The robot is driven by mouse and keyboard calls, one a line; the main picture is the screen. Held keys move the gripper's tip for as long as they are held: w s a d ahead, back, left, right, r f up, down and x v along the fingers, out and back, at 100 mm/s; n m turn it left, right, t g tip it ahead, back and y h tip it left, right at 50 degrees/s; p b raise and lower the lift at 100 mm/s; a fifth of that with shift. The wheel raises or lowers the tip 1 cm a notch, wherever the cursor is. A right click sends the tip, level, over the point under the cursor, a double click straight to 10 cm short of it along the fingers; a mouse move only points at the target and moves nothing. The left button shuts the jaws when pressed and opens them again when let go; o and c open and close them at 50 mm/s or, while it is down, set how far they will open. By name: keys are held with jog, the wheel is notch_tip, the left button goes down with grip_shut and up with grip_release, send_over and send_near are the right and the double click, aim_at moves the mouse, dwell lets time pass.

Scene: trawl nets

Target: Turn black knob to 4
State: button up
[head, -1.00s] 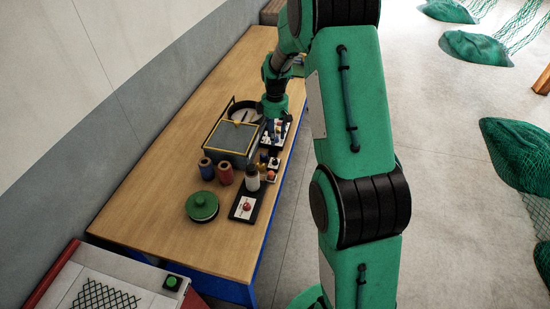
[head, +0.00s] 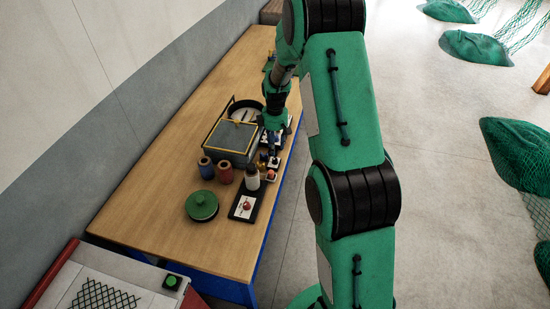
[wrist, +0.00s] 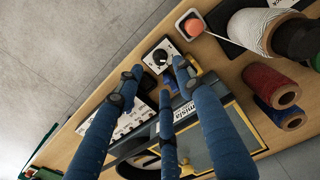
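The black knob (wrist: 160,56) sits on a small white-faced plate in the wrist view, with dark markings around it too small to read. Its pointer direction is not clear. My gripper (wrist: 157,72) has its blue fingers spread, with the knob between and just beyond the fingertips. I cannot tell whether any finger touches it. In the head view my gripper (head: 273,150) hangs over the right edge of the workbench, and the knob is hard to make out beneath it.
A red ball-topped control (wrist: 194,27) stands beside the knob plate. A yellow-rimmed grey box (head: 232,139) is close to the gripper. The bench's far-left strip (head: 170,165) is clear.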

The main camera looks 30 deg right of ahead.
aim_at(275, 159)
notch_tip(275, 159, down, 7)
jog(key=shift+f, duration=0.2)
dwell(0.4)
grip_shut()
